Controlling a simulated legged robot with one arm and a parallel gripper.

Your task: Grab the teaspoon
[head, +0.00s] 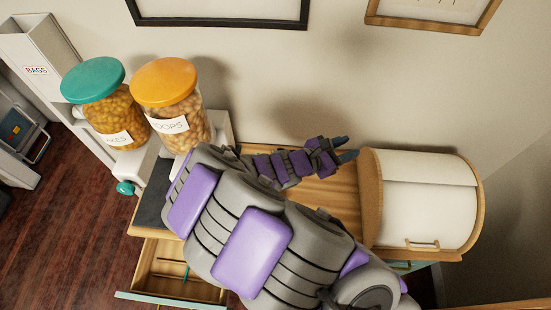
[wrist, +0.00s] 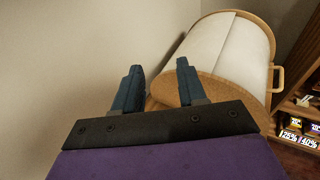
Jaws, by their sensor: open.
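My gripper (head: 345,148) is raised above the wooden counter, close to the back wall and just left of the bread box. In the wrist view its two blue fingers (wrist: 157,88) stand apart with nothing between them. I cannot make out a teaspoon in either view. An open drawer (head: 165,268) sits below the counter at the lower left, with a thin greenish item (head: 186,272) inside that is too small to identify. My arm hides part of the drawer and much of the counter.
The bread box (head: 425,205) stands on the right of the counter (head: 335,192); it also shows in the wrist view (wrist: 225,55). Two cereal jars, teal-lidded (head: 103,105) and orange-lidded (head: 172,95), stand on dispensers at the left. Picture frames hang on the wall.

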